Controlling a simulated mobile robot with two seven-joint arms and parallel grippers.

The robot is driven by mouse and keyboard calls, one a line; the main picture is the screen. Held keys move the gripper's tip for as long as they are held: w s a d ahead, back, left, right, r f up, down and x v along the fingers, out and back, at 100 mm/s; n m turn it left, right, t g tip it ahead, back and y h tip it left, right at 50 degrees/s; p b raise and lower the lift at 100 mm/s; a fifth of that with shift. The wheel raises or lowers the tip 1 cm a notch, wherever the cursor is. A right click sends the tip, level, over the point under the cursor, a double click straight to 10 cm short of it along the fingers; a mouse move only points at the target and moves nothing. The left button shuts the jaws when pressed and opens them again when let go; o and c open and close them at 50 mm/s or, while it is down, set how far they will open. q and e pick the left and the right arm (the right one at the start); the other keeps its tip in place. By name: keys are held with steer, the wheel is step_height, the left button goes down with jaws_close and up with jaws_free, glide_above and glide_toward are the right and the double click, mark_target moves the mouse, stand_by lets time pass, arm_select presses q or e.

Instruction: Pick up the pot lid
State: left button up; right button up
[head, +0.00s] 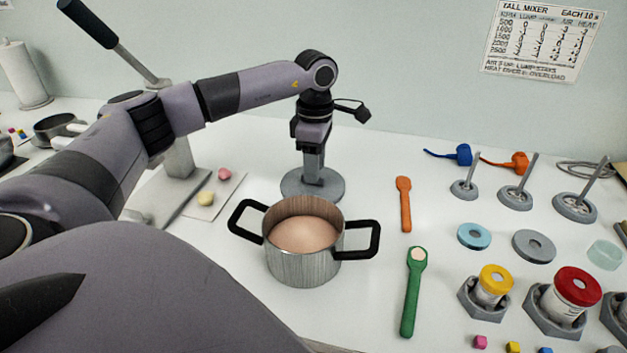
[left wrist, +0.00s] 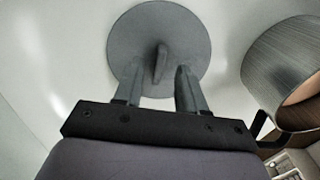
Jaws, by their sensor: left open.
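The pot lid (head: 331,190) is a flat grey disc lying on the white table behind the pot. In the left wrist view the lid (left wrist: 128,38) shows an upright grip at its centre. My left gripper (head: 313,176) points straight down over the lid. In the left wrist view its two fingers (left wrist: 159,82) are apart, with the lid's grip seen between and just beyond them. I cannot tell whether the fingers touch the lid. The steel pot (head: 303,269) with black handles stands uncovered in front, holding a pale pinkish-cream content. My right gripper is not in view.
An orange spoon (head: 404,205) and a green spoon (head: 413,292) lie right of the pot. Several stands, discs and jars fill the table's right side. A board (head: 215,198) with small pink and yellow lumps lies left of the lid.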

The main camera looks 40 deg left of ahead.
arm_select(q)
steer(key=shift+f, duration=0.9)
jaws_close()
steer(key=shift+w+r, duration=0.1)
steer(key=shift+r, duration=0.05)
